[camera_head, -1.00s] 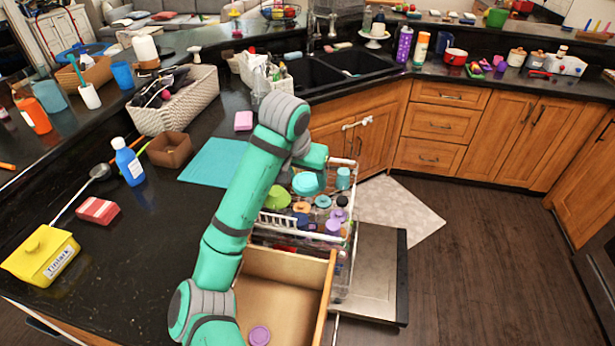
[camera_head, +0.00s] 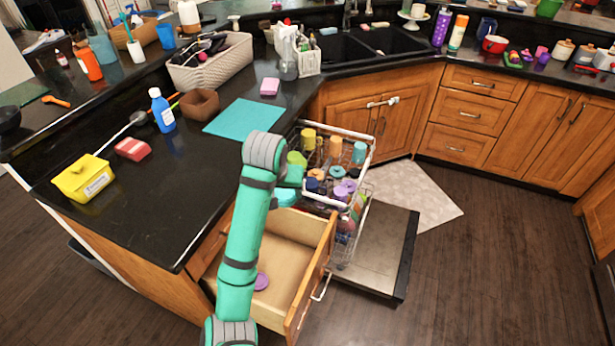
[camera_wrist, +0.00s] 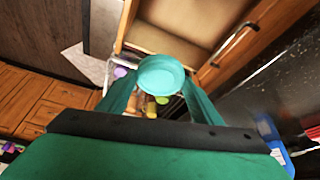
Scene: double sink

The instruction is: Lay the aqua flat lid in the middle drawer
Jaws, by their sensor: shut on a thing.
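The aqua flat lid (camera_wrist: 161,75) is round and held between the two fingertips of my gripper (camera_wrist: 158,82) in the wrist view. In the head view the lid (camera_head: 286,198) shows partly beside my arm, near the back edge of the open drawer (camera_head: 292,236). The drawer is pulled out and has a wooden front and a pale inside. A purple round lid (camera_head: 261,281) lies in it. In the wrist view the drawer (camera_wrist: 190,18) is just beyond the held lid. My forearm hides part of the drawer and my gripper in the head view.
The pulled-out dishwasher rack (camera_head: 362,190) holds several cups and lids right behind the drawer. The open dishwasher door (camera_head: 375,255) lies low to the right. The black counter (camera_head: 165,195) is at the left, with a teal mat (camera_head: 243,119) on it.

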